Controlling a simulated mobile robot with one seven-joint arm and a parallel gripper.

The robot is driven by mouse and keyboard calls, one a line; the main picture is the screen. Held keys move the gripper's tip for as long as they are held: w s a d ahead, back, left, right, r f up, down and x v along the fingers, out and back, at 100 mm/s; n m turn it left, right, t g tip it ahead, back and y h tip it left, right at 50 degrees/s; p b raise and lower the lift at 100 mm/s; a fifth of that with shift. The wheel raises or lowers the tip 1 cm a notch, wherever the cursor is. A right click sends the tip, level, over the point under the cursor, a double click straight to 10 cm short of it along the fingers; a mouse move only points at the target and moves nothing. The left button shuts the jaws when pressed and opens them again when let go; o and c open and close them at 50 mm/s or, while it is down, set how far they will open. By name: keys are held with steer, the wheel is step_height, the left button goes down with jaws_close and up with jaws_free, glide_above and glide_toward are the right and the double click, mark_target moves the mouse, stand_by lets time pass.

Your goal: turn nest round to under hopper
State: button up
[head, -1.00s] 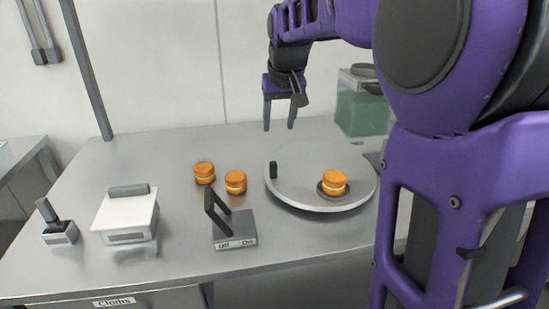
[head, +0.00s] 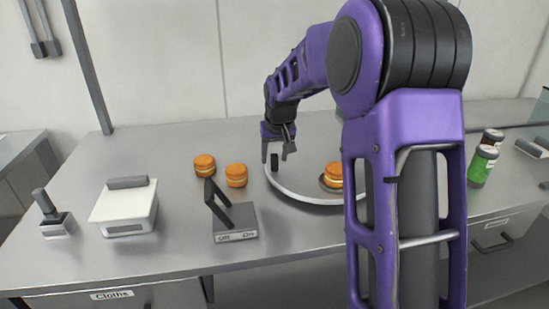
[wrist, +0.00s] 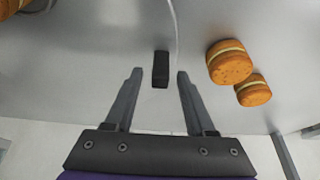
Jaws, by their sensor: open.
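The round grey turntable (head: 300,196) lies on the steel counter, partly hidden by my arm. Its nest (head: 328,184), a dark ring on the right side, holds an orange filled round (head: 334,172). A black upright knob (head: 274,161) stands at the plate's left rim; it also shows in the wrist view (wrist: 161,69). My gripper (head: 276,158) is open at the knob, and in the wrist view its fingers (wrist: 159,74) lie either side of it, apart from it. The hopper is hidden behind my arm now.
Two filled rounds (head: 204,165) (head: 236,175) lie left of the plate. An Off/On lever switch (head: 235,222), a white lidded box (head: 125,208) and a small lever device (head: 55,218) stand at the front left.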

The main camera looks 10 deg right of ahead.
steer(key=shift+w+f, duration=0.15)
steer(key=shift+f, duration=0.1)
jaws_close()
stand_by(1.4)
